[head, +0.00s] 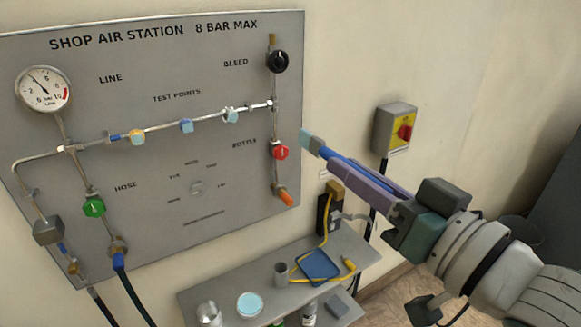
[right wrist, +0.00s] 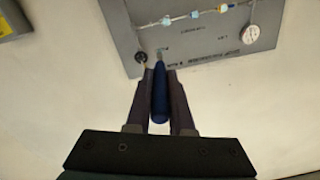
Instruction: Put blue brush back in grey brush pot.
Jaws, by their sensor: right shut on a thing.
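My right gripper (head: 338,168) is shut on the blue brush (head: 307,136), holding it in the air in front of the wall, right of the grey panel. In the head view the brush points up and left, its pale head beyond the fingertips. In the right wrist view the dark blue brush handle (right wrist: 160,98) lies between the two fingers (right wrist: 160,85). The grey brush pot (head: 281,273) stands on the shelf below, left of and well apart from the gripper. It looks empty, though its inside is barely visible. My left gripper is not in view.
The shelf (head: 232,285) also carries a blue tray (head: 320,265), a yellow cord, a pale-blue-topped jar (head: 250,304) and a metal container (head: 208,313). The panel (head: 150,200) has pipes and valves, with the red knob (head: 281,152) near the brush. A switch box (head: 395,128) is behind.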

